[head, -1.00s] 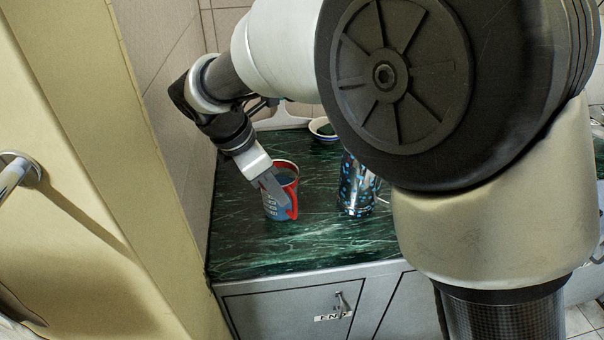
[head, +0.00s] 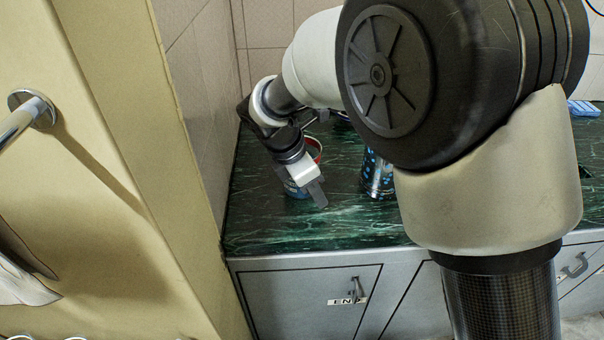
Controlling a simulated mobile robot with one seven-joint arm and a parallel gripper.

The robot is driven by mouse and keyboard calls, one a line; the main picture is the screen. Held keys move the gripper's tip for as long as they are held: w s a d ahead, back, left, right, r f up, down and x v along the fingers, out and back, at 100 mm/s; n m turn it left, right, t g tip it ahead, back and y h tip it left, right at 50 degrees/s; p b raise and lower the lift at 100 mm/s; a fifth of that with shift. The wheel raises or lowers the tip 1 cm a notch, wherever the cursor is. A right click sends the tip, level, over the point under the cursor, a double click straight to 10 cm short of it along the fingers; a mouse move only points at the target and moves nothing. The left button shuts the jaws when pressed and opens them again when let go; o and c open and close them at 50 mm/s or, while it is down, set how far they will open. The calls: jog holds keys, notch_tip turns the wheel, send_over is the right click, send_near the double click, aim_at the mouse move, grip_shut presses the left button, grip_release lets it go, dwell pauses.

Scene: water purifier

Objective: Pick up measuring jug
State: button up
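The measuring jug (head: 293,188) stands on the green marble counter near its left end, by the tiled wall. Its red rim and a patch of its blue body show; the rest, with the red handle, is hidden behind my gripper. My gripper (head: 318,192) is in front of the jug, at its right side, pointing down toward the counter. Only one grey finger shows clearly, and I cannot see whether the fingers are apart, or whether they touch the jug.
A blue-and-black patterned tumbler (head: 377,175) stands just right of the jug, partly behind my arm. The green counter (head: 290,228) is bare in front of them. Grey cabinet doors (head: 310,300) lie below. A yellowish panel with a metal handle (head: 32,110) fills the left.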

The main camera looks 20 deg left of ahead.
grip_shut()
jog(key=shift+r, duration=0.15)
dwell(1.2)
